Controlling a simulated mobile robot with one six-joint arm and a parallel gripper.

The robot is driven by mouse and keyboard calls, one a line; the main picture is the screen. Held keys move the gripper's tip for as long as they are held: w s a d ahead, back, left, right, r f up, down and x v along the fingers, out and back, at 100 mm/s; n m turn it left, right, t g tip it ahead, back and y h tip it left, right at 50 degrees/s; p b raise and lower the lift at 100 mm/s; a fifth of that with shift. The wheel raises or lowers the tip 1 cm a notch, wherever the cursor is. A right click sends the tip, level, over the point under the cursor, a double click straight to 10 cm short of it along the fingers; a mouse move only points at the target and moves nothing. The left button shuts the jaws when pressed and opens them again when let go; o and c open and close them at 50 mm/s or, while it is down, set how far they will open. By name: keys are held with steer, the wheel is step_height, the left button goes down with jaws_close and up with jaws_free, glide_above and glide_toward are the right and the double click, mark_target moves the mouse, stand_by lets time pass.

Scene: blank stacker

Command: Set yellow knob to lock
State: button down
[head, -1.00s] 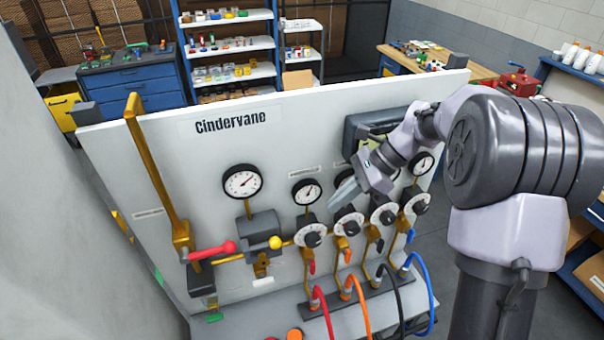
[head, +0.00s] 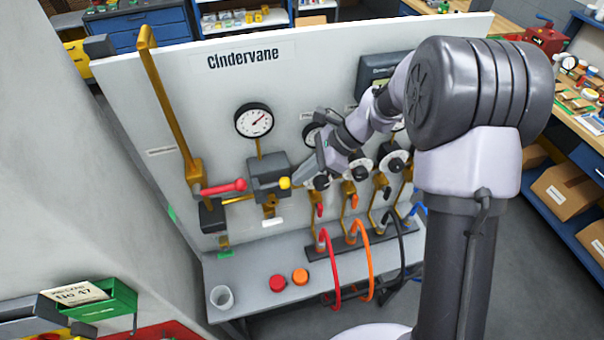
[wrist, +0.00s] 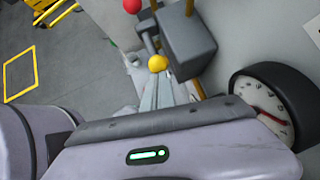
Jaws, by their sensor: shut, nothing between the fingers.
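The yellow knob (head: 285,183) is a small ball on the right side of a dark grey box (head: 268,172) on the white panel. In the wrist view the yellow knob (wrist: 158,63) sits just beyond the fingertips, beside the grey box (wrist: 188,45). My gripper (head: 299,182) is shut and empty, its tips close to the right of the knob. Whether the tips touch the knob I cannot tell. My gripper also shows in the wrist view (wrist: 161,82). No lock marking is readable.
A red-handled lever (head: 222,187) is left of the box. A pressure gauge (head: 254,120) is above it. Dials, valves and hoses (head: 366,260) are right and below. A grey cup (head: 222,297) and red and orange buttons (head: 289,280) are on the ledge.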

mark_target(276, 186)
steer(key=a, duration=0.1)
steer(key=s+a+b, duration=0.1)
steer(key=a, duration=0.2)
steer(key=shift+s+a, duration=0.25)
steer(key=shift+d, duration=0.1)
steer(key=shift+d+r, duration=0.1)
steer(key=shift+w+d+r, duration=0.1)
steer(key=shift+d+r, duration=0.05)
steer(key=shift+d, duration=0.15)
steer(key=s+d+f+p+v, duration=0.1)
steer(key=d+f+v, duration=0.1)
steer(key=v, duration=1.1)
steer(key=s+d+f+n+t+h+b, duration=0.3)
steer(key=s+f+n+b, duration=0.3)
steer(key=s+f+b, duration=0.3)
steer(key=s+d+f+n+t+h+b, duration=0.2)
steer(key=s+f+n+b, duration=0.4)
steer(key=b, duration=1.1)
steer(key=s+f+t, duration=0.1)
steer(key=s+f, duration=0.2)
steer(key=s, duration=0.3)
steer(key=shift+s+d+n+h, duration=0.3)
steer(key=shift+s+d+h, duration=0.05)
steer(key=shift+s+h, duration=0.05)
